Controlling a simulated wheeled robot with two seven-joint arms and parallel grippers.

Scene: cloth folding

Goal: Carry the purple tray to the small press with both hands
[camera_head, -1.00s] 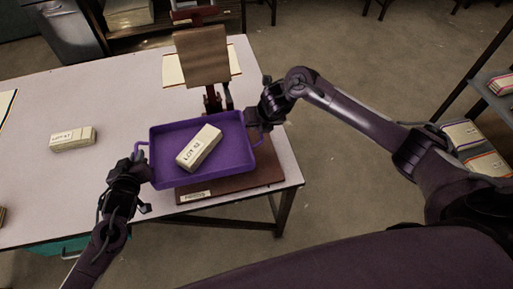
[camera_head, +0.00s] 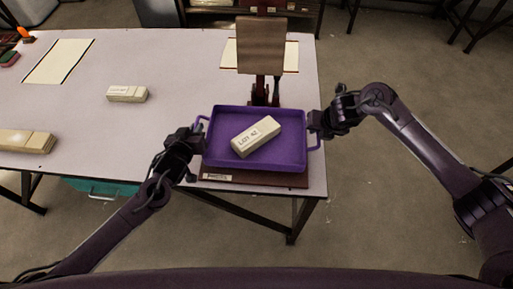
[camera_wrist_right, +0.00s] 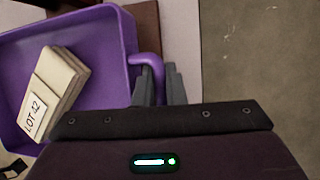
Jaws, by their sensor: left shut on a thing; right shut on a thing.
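The purple tray (camera_head: 285,158) is over the brown base of the small press (camera_head: 262,178), at the table's right end. I cannot tell whether it touches the base. A cream block marked LOT 42 (camera_head: 256,137) lies in the tray at a slant; it also shows in the right wrist view (camera_wrist_right: 56,84). My left gripper (camera_head: 199,138) is shut on the tray's left handle. My right gripper (camera_head: 316,124) is shut on its right handle (camera_wrist_right: 150,62), seen between the fingers in the right wrist view (camera_wrist_right: 158,84). The press's upright brown board (camera_head: 261,46) rises behind the tray.
The pale table (camera_head: 150,62) has a cream block (camera_head: 127,94) left of the tray and another block (camera_head: 24,141) at the left edge. Pale sheets (camera_head: 58,62) lie at the back left. Open floor (camera_head: 390,222) lies right of the table.

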